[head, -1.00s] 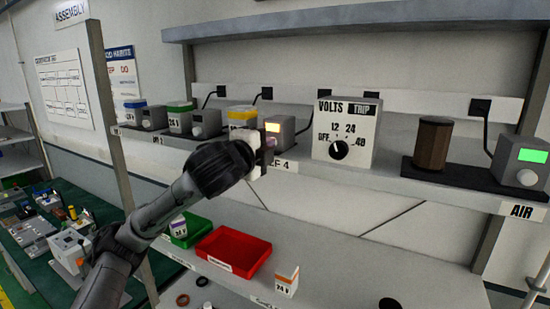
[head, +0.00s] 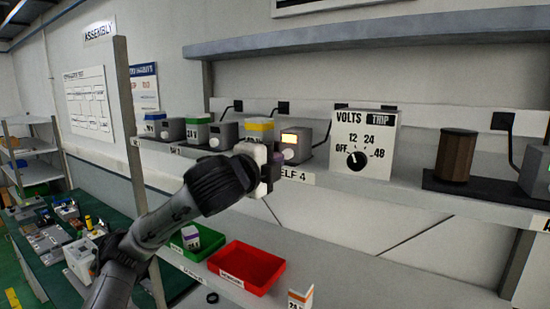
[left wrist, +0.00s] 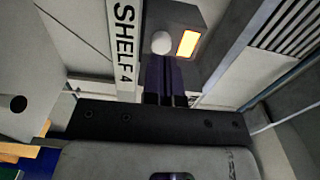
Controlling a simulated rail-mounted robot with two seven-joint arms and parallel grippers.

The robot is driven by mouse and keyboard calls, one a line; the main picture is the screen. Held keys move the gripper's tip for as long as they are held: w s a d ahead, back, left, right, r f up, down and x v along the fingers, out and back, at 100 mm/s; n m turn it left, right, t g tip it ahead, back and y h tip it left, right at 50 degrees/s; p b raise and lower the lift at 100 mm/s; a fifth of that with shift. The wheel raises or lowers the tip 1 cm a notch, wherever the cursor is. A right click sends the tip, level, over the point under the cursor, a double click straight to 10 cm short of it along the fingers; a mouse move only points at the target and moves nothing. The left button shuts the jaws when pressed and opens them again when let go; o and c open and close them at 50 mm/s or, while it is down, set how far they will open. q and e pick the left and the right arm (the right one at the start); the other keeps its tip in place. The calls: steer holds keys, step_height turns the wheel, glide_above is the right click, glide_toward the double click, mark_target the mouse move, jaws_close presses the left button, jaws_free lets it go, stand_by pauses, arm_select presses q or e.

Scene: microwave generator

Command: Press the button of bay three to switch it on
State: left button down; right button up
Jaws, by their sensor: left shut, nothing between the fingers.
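The third grey bay unit (head: 297,143) stands on the shelf beside the yellow-topped container (head: 259,131). Its small display glows amber, and its round white button (head: 288,154) is below the display. My left gripper (head: 277,163) is shut and empty, just in front of and below the unit. In the left wrist view the shut dark fingers (left wrist: 166,80) point at the white button (left wrist: 161,43), beside the lit display (left wrist: 187,43). A small gap seems to lie between fingertips and button; contact cannot be told for certain. My right gripper is not in view.
Two more grey units (head: 172,130) (head: 224,133) stand left, with green and blue-topped containers. A VOLTS dial box (head: 365,142) and a brown cylinder (head: 456,155) stand right. A red tray (head: 247,267) is on the lower shelf.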

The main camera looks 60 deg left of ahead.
arm_select(q)
steer(key=b+v, duration=0.2)
steer(key=v, duration=0.7)
steer(key=shift+s+b, duration=0.3)
steer(key=shift+s, duration=0.1)
steer(key=shift+d, duration=0.15)
stand_by(2.1)
